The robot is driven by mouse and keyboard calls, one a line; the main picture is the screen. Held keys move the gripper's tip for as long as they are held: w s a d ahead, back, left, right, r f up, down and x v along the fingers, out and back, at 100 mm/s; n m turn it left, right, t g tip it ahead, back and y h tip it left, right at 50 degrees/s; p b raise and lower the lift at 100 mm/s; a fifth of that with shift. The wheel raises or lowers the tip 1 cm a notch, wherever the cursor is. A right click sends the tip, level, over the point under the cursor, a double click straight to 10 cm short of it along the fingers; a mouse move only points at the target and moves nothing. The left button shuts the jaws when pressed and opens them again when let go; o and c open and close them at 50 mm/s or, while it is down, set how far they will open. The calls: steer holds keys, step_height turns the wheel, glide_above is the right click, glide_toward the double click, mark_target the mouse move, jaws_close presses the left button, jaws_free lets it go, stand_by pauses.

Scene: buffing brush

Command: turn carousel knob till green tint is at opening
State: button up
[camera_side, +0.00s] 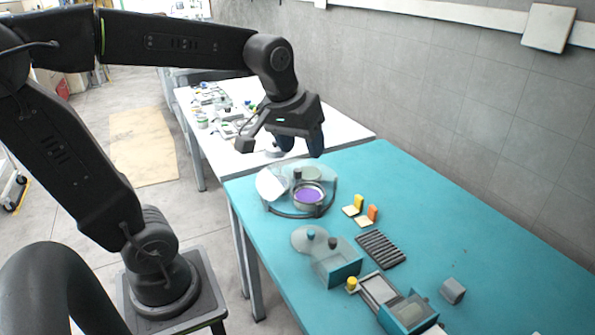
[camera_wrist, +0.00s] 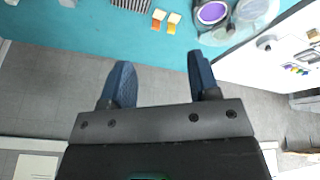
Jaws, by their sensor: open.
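The carousel (camera_side: 273,190) is a round, clear-covered drum near the far left corner of the teal table. A purple tint (camera_side: 308,195) shows in the round opening at its front right. A small dark knob (camera_side: 297,174) stands near its middle. I cannot make out a green tint in it. In the wrist view the carousel (camera_wrist: 253,10) is cut off at the top edge, with the purple tint (camera_wrist: 212,12) in sight. My gripper (camera_side: 301,148) is open and empty, above and behind the carousel, not touching it. Its two blue fingers (camera_wrist: 159,72) are apart.
Yellow and orange-topped blocks (camera_side: 372,213) stand right of the carousel. A dark ribbed rack (camera_side: 380,249), a clear-topped teal box (camera_side: 340,273), a round lid (camera_side: 309,239) and a grey block (camera_side: 452,290) lie nearer. The table's right side is clear. A white table (camera_side: 340,132) stands behind.

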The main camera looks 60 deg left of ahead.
steer(key=w+a+n+g, duration=0.1)
steer(key=w+a+n, duration=0.3)
steer(key=w+a, duration=0.2)
steer(key=n+g, duration=0.3)
steer(key=n, duration=0.8)
glide_above(297, 170)
step_height(297, 170, down, 13)
steer(key=shift+h, duration=0.4)
step_height(297, 170, down, 13)
steer(key=shift+w+r, duration=0.1)
steer(key=shift+r, duration=0.05)
steer(key=c, duration=0.9)
